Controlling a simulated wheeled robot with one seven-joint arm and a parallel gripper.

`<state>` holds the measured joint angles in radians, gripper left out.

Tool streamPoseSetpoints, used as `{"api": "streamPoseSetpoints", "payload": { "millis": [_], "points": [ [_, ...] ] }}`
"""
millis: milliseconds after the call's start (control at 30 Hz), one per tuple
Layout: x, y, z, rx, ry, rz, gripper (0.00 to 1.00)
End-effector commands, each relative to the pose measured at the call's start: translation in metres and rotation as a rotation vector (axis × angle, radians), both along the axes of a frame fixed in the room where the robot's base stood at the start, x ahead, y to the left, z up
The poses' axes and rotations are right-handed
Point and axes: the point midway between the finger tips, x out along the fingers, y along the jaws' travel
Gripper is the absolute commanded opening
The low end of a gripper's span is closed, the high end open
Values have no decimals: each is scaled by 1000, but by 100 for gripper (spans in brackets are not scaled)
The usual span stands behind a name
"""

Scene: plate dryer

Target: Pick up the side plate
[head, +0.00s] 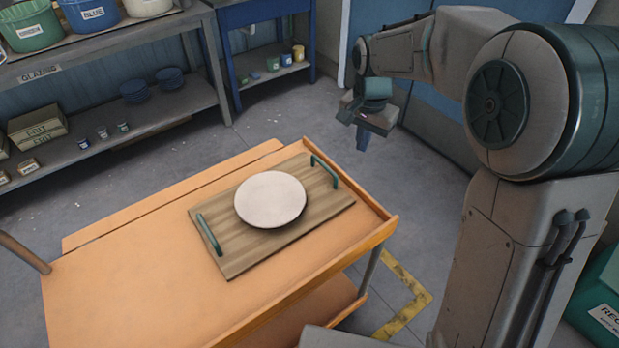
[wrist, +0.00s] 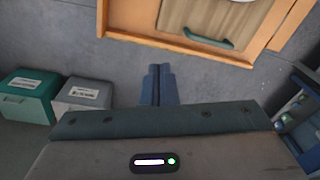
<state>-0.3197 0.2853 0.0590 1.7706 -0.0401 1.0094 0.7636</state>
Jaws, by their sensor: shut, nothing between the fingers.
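The side plate (head: 270,199) is pale, round and flat. It lies on a wooden tray (head: 222,262) with two green handles, on an orange cart. In the wrist view only a sliver of the plate (wrist: 240,1) shows at the top edge, on the tray (wrist: 196,22). My gripper (head: 362,142) is beyond the cart's far right corner, over the floor and apart from the plate. In the wrist view its blue fingers (wrist: 158,72) are together, with nothing between them.
The orange cart (head: 110,290) has a raised rim and a lower shelf. A grey shelf unit (head: 180,108) with buckets and tins stands at the back left. A blue shelf (head: 236,50) stands behind. Bins (wrist: 28,95) sit on the floor. Open floor lies between cart and shelves.

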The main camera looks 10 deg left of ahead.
Motion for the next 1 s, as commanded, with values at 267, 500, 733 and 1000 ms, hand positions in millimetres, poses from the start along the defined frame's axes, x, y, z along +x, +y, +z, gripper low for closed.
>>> {"api": "streamPoseSetpoints", "payload": {
  "millis": [267,500,733,1000],
  "points": [
    [40,77,-64,-2,58,-113,0],
    [50,108,-90,-5,78,-166,0],
    [51,111,-112,-8,82,-172,0],
    [50,110,-168,-7,83,-173,0]
  ]
}}
